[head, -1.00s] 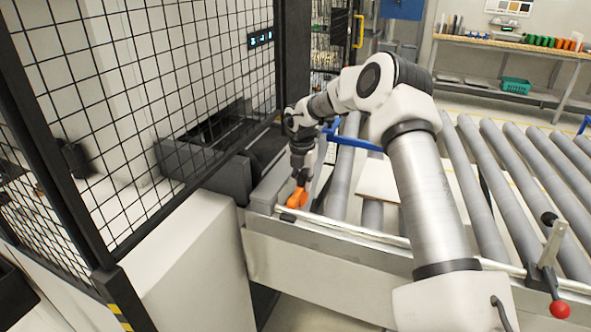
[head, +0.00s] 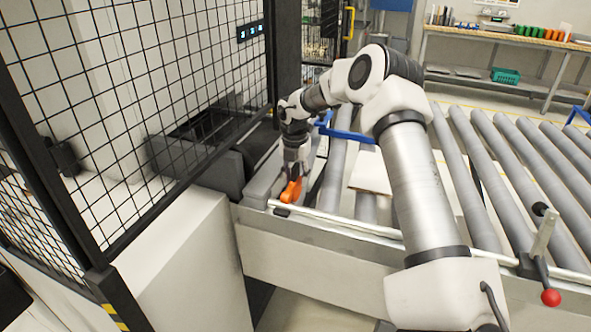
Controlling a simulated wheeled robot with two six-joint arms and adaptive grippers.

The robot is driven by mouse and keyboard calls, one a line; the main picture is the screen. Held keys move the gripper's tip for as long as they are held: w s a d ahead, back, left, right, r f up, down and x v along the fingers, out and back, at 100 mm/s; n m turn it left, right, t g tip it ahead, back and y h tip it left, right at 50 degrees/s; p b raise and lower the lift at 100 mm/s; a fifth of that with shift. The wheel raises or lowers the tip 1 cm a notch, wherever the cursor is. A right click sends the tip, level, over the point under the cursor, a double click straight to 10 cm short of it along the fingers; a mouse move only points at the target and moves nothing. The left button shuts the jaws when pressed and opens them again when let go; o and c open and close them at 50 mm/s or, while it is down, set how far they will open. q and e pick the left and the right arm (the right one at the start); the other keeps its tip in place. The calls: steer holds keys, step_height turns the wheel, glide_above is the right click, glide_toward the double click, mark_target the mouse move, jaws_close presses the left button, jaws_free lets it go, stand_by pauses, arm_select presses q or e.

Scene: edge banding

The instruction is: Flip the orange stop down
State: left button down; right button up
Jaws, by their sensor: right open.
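The orange stop (head: 291,190) sits at the near left end of the roller conveyor, beside the grey end rail. My right gripper (head: 291,176) points down right at the stop, and its fingertips overlap the stop in the view. The gripper is open; whether it touches the stop cannot be told, as the fingers are small and partly hidden. My left gripper is not in view.
A pale board (head: 369,172) lies on the rollers beside my right arm. A blue bar (head: 352,136) crosses behind it. A black mesh fence (head: 150,90) stands on the left. A lever with a red knob (head: 550,297) is at the near right edge.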

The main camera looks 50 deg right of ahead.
step_height(320, 180, up, 12)
steer(key=shift+a+f, duration=0.15)
steer(key=shift+f, duration=0.05)
stand_by(0.4)
